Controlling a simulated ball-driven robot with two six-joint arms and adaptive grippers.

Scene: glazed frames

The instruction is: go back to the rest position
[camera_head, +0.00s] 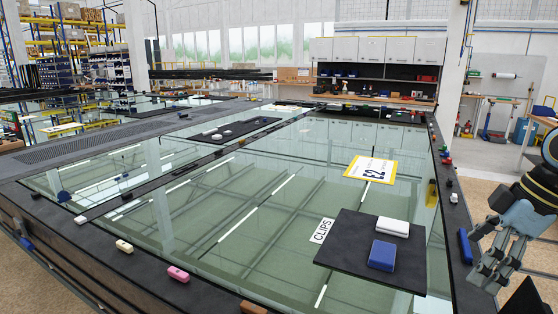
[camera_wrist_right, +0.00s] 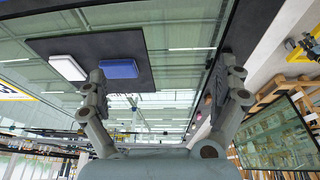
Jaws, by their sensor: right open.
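My right gripper (camera_head: 484,276) is at the right edge of the head view, beside the frame's dark right border, with its fingers pointing down. In the right wrist view the gripper (camera_wrist_right: 162,70) has its two fingers spread wide apart with nothing between them. A dark square mat (camera_head: 343,253) lies on the glass and bears a white block (camera_head: 393,227) and a blue block (camera_head: 382,255). The mat (camera_wrist_right: 122,43) also shows in the wrist view, beyond the left finger. My left gripper is not in view.
A CLIPS label (camera_head: 322,230) lies beside the mat. A yellow-edged sign (camera_head: 370,168) lies farther back on the glass. A blue clip (camera_head: 465,246) is on the right border near my gripper. Pink (camera_head: 178,274) and cream (camera_head: 124,246) clips sit on the front border.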

